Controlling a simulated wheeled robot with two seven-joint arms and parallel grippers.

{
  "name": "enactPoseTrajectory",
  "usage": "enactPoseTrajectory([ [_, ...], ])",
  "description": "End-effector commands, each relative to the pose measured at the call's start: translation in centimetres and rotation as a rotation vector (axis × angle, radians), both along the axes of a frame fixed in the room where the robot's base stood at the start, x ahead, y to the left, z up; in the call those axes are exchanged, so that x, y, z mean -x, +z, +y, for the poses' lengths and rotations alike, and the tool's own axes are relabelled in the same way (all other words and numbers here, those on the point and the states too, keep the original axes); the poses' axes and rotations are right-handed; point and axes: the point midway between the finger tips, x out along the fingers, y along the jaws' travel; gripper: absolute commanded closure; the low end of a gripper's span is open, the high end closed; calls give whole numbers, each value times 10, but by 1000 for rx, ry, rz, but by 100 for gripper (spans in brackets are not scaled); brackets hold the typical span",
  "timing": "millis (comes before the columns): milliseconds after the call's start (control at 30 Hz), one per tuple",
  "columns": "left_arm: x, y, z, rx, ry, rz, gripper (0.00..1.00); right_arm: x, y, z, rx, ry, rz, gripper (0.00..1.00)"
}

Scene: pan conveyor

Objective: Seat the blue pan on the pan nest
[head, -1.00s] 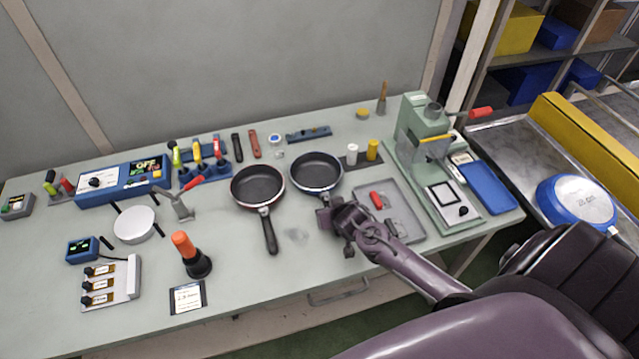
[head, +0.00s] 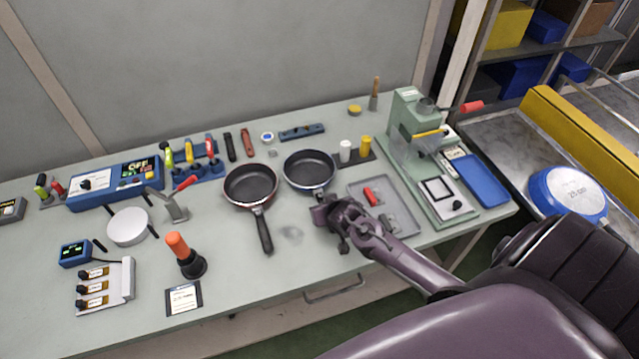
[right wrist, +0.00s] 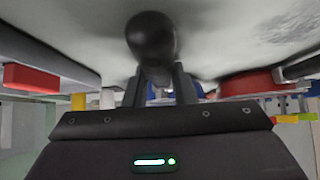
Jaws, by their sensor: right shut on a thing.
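A dark pan with a blue rim (head: 310,168) lies on the workbench, right of the red-rimmed pan (head: 250,184). My right gripper (head: 322,208) is at its near side, shut on its handle. In the right wrist view, a dark rounded handle end (right wrist: 150,38) sits between my right fingers; the pan body is mostly hidden there. A round white plate with dark rods (head: 128,226) on the left of the bench may be the pan nest; I cannot tell for sure. Another blue pan (head: 568,192) lies bottom-up on the conveyor at right. My left gripper is not in view.
A grey tray (head: 407,228) with a red piece is right of my right gripper, before a green press (head: 402,120). An orange-topped plunger (head: 180,246) and a lever clamp (head: 176,210) stand near the white plate. Bench is clear around the red pan's handle.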

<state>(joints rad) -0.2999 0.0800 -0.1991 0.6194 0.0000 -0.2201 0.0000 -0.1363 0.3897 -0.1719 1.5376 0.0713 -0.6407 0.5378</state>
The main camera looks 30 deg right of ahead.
Motion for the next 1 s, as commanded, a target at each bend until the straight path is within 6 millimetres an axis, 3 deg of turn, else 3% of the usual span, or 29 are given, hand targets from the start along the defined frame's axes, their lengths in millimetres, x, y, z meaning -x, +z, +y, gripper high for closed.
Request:
enactPoseTrajectory([
  [267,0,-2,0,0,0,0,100,-2,23,0,-1,0,-7,100],
  [367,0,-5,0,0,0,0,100,-2,44,0,-1,1,-10,100],
  [700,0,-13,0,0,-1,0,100,-2,143,0,-3,-1,-11,100],
  [800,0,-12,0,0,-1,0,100,-2,166,1,-5,-1,-11,100],
  [1000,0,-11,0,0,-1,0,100,-1,193,2,-3,3,-6,100],
])
